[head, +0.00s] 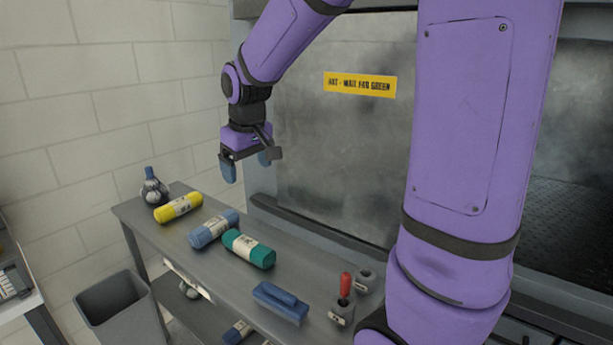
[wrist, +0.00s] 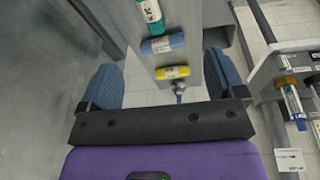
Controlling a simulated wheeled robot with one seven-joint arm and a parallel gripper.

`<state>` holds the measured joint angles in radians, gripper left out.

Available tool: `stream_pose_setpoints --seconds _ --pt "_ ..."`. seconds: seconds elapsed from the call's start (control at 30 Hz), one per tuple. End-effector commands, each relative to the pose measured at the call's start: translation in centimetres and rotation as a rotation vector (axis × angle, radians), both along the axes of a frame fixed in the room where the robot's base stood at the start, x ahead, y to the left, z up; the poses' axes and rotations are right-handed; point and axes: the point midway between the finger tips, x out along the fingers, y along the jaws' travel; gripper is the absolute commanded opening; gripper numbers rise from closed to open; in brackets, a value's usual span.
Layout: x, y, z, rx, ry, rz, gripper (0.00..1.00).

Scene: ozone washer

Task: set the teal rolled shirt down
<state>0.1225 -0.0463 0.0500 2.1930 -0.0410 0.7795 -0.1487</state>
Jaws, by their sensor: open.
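The teal rolled shirt (head: 248,249) lies on the grey metal bench, with a pale label band around it. It also shows in the wrist view (wrist: 150,11), at the top. My gripper (head: 248,172) is open and empty, raised above and behind the bench in front of the metal panel. Its two blue finger pads (wrist: 165,88) are wide apart in the wrist view with nothing between them. It is clear of the teal shirt.
A blue rolled shirt (head: 213,229) lies close beside the teal one, and a yellow rolled shirt (head: 178,207) lies further left. A grey bin (head: 122,312) stands left.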

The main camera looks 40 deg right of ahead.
Motion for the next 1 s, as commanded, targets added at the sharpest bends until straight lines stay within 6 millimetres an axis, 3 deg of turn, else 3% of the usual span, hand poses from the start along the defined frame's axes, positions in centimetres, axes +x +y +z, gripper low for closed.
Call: stream_pose_setpoints --seconds 0.1,0.3,0.7,0.83,1.0 --pt "-3.3 0.8 2.3 0.003 -0.040 -0.011 0.89" --pt "-8.6 1.9 4.8 0.014 -0.099 -0.034 0.89" --pt "-18.9 3.4 6.6 0.058 -0.211 -0.074 0.89" --pt "-21.2 3.6 6.4 0.072 -0.235 -0.081 0.89" --pt "-22.5 3.7 6.2 0.082 -0.249 -0.087 0.89"
